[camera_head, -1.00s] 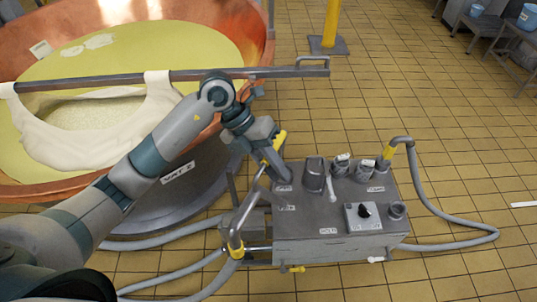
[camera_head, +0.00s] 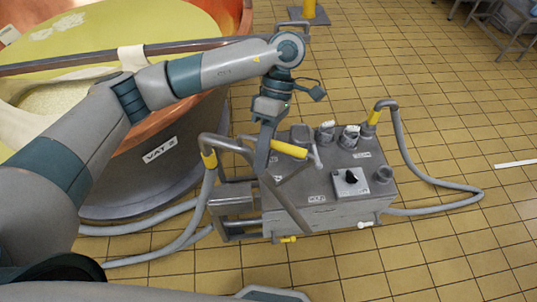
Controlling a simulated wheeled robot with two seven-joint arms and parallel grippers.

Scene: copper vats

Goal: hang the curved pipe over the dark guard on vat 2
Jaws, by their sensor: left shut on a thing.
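The grey curved pipe (camera_head: 206,142) has a yellow collar and a hose at its left end, and rises beside the grey pump box (camera_head: 320,212). My left gripper (camera_head: 264,160) points down over the box's left part and is shut on the pipe, beside a yellow grip (camera_head: 290,149). The gripper hides part of the pipe, and the exact contact is hard to see. Vat 2 (camera_head: 150,178), with a dark side, a label and a copper rim, stands at the left. My right gripper is not in view.
A dark bar (camera_head: 165,47) with white cloth crosses the vat. Another hose with a yellow collar (camera_head: 374,117) leaves the box at the right. Hoses (camera_head: 150,253) lie on the floor at the left. The tiled floor at the right is mostly clear.

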